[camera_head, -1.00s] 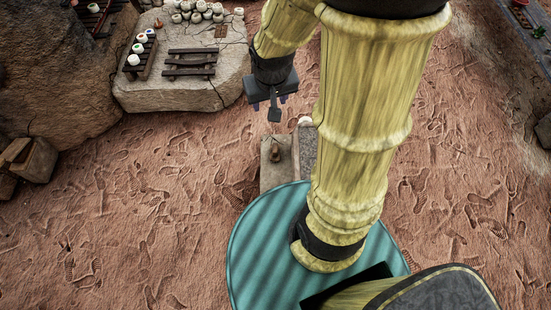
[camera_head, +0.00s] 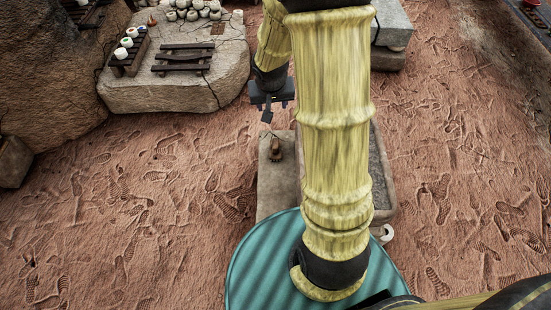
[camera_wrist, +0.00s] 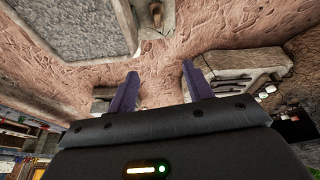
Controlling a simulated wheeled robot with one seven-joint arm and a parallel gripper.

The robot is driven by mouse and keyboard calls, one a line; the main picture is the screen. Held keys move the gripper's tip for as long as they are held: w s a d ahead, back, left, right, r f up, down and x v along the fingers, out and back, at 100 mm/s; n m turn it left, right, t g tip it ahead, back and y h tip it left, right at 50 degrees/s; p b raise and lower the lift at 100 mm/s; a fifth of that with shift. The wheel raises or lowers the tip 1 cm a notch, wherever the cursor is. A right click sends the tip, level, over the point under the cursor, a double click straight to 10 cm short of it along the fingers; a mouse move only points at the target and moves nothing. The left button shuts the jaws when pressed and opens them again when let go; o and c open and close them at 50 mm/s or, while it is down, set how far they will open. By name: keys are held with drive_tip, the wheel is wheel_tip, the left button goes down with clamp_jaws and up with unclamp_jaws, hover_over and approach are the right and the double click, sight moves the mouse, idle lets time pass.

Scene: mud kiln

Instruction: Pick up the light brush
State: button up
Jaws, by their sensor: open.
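My gripper (camera_head: 271,106) hangs in the air above the ground, beyond a pale stone block. In the wrist view its two purple fingers (camera_wrist: 160,72) stand wide apart with nothing between them. A small brown object (camera_head: 275,151) sits on the stone block (camera_head: 276,188) in the head view, below and nearer than my gripper. It also shows at the top of the wrist view (camera_wrist: 157,17). It is too small to tell whether it is the light brush. I cannot make out a light brush for certain elsewhere.
A grey-filled trough (camera_head: 384,205) stands right of the block, partly behind my arm. A large flat rock (camera_head: 215,88) at the back left bears a dark wooden rack (camera_head: 182,58), white pots and pale round pieces. Footprinted ground (camera_head: 130,220) at the left is open.

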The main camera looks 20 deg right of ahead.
drive_tip(key=w+d+f+b, duration=0.1)
drive_tip(key=w+f+b, duration=0.2)
drive_tip(key=f+b, duration=0.5)
drive_tip(key=w+d+f+m+b, duration=0.1)
drive_tip(key=w+d+f+b, duration=0.1)
drive_tip(key=f+b, duration=0.5)
wheel_tip(320, 180, down, 7)
drive_tip(key=shift+w+r+m+t+b, duration=0.1)
drive_tip(key=shift+w+m+t+b, duration=0.25)
drive_tip(key=shift+w, duration=0.2)
drive_tip(key=shift+d, duration=0.1)
drive_tip(key=b, duration=0.6)
approach(276, 143)
drive_tip(key=x, duration=0.5)
drive_tip(key=shift+w+a, duration=0.2)
drive_tip(key=shift+w, duration=0.1)
drive_tip(key=b+x, duration=0.1)
drive_tip(key=x, duration=0.1)
drive_tip(key=b+x, duration=0.1)
drive_tip(key=x, duration=0.2)
drive_tip(key=shift+s+d+f+b, duration=0.15)
drive_tip(key=shift+s+f+b, duration=0.05)
drive_tip(key=shift+b, duration=0.1)
drive_tip(key=shift+r, duration=0.1)
